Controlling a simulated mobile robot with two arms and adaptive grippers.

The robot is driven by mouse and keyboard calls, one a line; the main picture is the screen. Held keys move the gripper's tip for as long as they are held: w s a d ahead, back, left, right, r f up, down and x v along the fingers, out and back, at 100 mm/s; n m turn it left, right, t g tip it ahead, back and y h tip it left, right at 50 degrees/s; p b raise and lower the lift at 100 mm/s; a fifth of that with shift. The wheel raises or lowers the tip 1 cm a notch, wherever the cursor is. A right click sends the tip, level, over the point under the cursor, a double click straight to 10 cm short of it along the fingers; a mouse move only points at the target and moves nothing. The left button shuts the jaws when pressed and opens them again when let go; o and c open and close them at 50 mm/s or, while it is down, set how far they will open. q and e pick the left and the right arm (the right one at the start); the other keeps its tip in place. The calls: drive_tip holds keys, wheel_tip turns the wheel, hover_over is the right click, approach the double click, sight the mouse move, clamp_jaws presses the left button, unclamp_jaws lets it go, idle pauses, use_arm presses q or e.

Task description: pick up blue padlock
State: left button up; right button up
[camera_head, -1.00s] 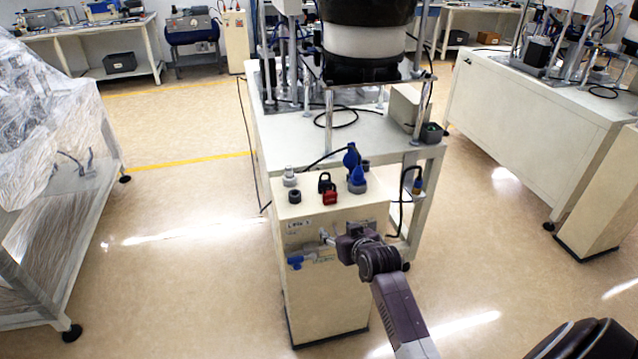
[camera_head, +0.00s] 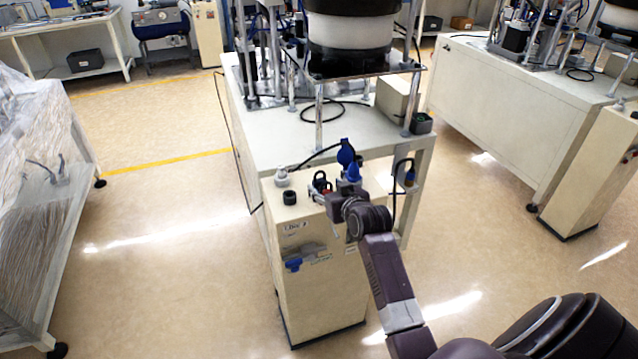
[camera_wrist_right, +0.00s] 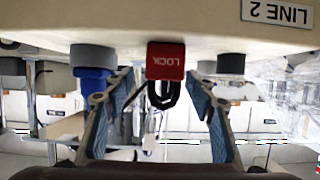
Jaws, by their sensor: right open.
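The padlock I can make out clearly is red, marked LOCK, with a black shackle. This red padlock (camera_wrist_right: 166,62) shows upside down in the right wrist view, between the finger pads and beyond them. In the head view the red padlock (camera_head: 327,190) is partly hidden behind my right gripper (camera_head: 336,203). My right gripper (camera_wrist_right: 158,90) is open and empty at the cabinet top. A blue part (camera_head: 354,172) stands just beyond it; I cannot tell whether it is a padlock. A blue piece (camera_head: 306,264) is on the cabinet front. My left gripper is out of view.
The cream cabinet (camera_head: 310,300) carries a black knob (camera_head: 290,198) and a pale fitting (camera_head: 282,176). A blue upright part (camera_head: 346,152) with a cable stands behind. The bowl feeder table (camera_head: 280,135) is behind the cabinet. Open floor (camera_head: 160,270) lies to the left.

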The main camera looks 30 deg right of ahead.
sight(321, 183)
drive_tip(key=shift+x, duration=2.7)
drive_tip(key=shift+a+r, duration=0.15)
drive_tip(key=shift+a, duration=0.1)
drive_tip(key=shift+c, duration=0.5)
drive_tip(key=shift+w, duration=0.1)
clamp_jaws()
